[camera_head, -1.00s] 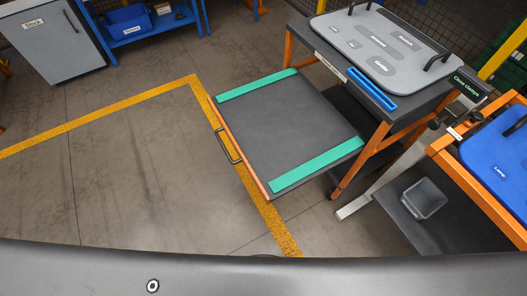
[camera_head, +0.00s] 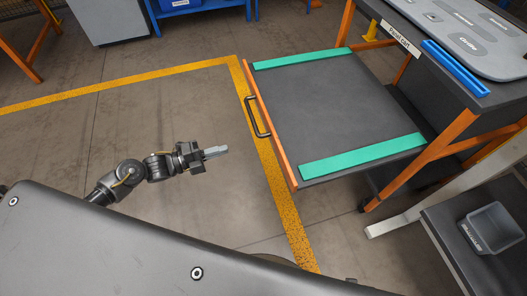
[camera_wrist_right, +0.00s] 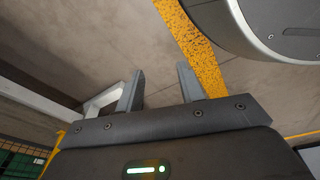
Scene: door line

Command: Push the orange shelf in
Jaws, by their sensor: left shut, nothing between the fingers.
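The orange shelf (camera_head: 335,112) is a dark grey board with an orange front edge, pulled out from the cart toward the left in the head view. Two green strips lie along its sides, and a dark handle (camera_head: 257,116) sits on its front edge. My left gripper (camera_head: 216,152) is shut and empty. It is left of the handle and a little lower in the picture, apart from the shelf. My right gripper (camera_wrist_right: 158,88) shows in the right wrist view with its two fingers apart and nothing between them. The shelf is not recognisable in that view.
The orange-framed cart (camera_head: 440,140) carries a grey board and a blue tray (camera_head: 455,67). A grey bin (camera_head: 489,228) stands on a lower shelf at right. A grey cabinet (camera_head: 108,20) stands at the back. The floor left of the yellow line (camera_head: 120,86) is mostly clear.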

